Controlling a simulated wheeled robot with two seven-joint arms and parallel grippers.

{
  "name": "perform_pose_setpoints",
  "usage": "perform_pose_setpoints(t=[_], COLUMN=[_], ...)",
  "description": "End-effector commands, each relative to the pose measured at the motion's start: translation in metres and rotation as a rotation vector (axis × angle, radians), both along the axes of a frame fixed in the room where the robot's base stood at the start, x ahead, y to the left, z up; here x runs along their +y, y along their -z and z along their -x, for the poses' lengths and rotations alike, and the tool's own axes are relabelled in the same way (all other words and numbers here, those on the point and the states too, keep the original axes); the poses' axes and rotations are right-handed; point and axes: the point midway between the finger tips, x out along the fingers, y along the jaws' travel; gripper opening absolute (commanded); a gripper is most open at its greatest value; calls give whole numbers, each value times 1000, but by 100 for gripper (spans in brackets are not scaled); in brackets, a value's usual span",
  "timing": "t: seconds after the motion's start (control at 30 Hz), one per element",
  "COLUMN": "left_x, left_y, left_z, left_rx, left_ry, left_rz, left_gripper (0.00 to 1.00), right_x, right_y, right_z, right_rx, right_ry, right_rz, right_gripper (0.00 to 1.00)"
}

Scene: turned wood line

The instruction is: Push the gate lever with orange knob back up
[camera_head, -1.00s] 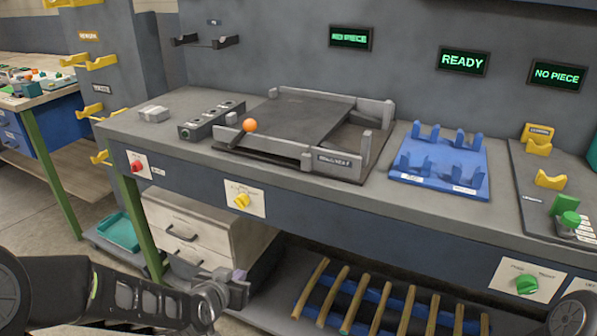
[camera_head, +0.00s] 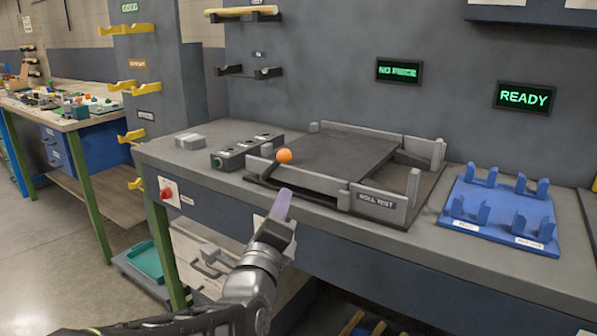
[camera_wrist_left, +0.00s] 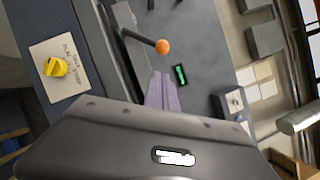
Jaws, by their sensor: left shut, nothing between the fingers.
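The orange knob (camera_head: 284,156) of the gate lever stands at the left front corner of the dark roll test ramp (camera_head: 345,153). In the left wrist view the orange knob (camera_wrist_left: 162,47) sits at the end of a dark lever (camera_wrist_left: 138,38) that runs toward the ramp. My left gripper (camera_head: 281,203) is shut and empty, with its lilac fingertips just in front of the table's front edge, below the knob and apart from it. The fingertips also show in the left wrist view (camera_wrist_left: 161,90), near the knob. My right gripper is not in view.
A grey block with holes (camera_head: 246,151) lies left of the ramp, with a small grey block (camera_head: 190,141) beyond it. A blue rack (camera_head: 500,212) stands to the right. A red button (camera_head: 166,194) is on the table front; a yellow knob (camera_wrist_left: 56,67) shows in the wrist view.

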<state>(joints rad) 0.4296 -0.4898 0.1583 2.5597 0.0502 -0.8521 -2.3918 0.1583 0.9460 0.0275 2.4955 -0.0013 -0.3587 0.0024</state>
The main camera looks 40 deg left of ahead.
Motion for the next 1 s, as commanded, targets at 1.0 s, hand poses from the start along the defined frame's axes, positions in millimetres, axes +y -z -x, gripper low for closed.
perform_pose_setpoints(t=[1.0], left_x=[33], left_y=[-18], left_z=[-78], left_rx=[3], left_ry=[1], left_rz=[1], left_gripper=[0], right_x=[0], right_y=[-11], right_z=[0], right_rx=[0], right_ry=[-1], right_rz=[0], right_gripper=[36])
